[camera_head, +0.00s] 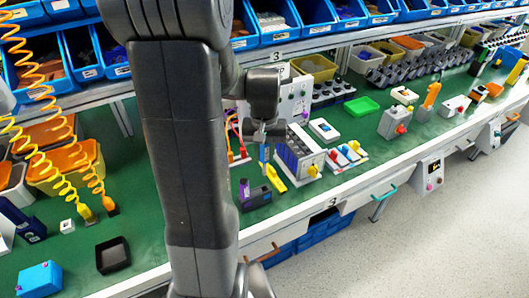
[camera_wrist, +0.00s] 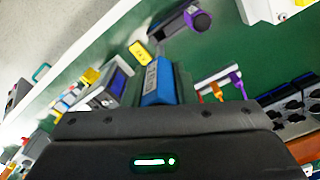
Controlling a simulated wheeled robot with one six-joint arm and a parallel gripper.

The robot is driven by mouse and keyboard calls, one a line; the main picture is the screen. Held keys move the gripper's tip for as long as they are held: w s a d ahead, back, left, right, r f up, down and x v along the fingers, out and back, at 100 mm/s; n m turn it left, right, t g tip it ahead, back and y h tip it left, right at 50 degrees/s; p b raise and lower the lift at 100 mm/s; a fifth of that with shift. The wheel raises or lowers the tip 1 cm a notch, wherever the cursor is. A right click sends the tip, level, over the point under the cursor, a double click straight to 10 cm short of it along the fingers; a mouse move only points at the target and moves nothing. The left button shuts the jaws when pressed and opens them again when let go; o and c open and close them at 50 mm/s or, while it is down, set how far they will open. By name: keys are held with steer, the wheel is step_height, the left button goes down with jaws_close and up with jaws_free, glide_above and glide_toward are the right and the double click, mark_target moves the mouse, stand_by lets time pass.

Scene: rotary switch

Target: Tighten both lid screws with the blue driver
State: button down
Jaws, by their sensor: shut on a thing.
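My gripper (camera_head: 265,138) is shut on the blue driver (camera_head: 264,155) and holds it upright above the green bench. In the wrist view the driver's blue handle (camera_wrist: 157,84) stands out beyond the dark gripper body. The driver's tip is hard to make out. A dark block with a purple part (camera_head: 255,197) stands on the bench below the gripper; it also shows at the top of the wrist view (camera_wrist: 182,20). A blue box (camera_head: 40,279) with small pinkish spots near two corners lies at the lower left. I cannot tell whether these are the lid screws.
A yellow piece (camera_head: 277,180) lies beside a grey ribbed unit (camera_head: 298,155) right of the driver. A black tray (camera_head: 112,255) is near the blue box. Yellow coiled hoses (camera_head: 60,165) hang at the left. Blue bins (camera_head: 290,25) line the back.

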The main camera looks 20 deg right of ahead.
steer(key=shift+r+p, duration=1.65)
steer(key=shift+r, duration=0.65)
steer(key=shift+f, duration=0.1)
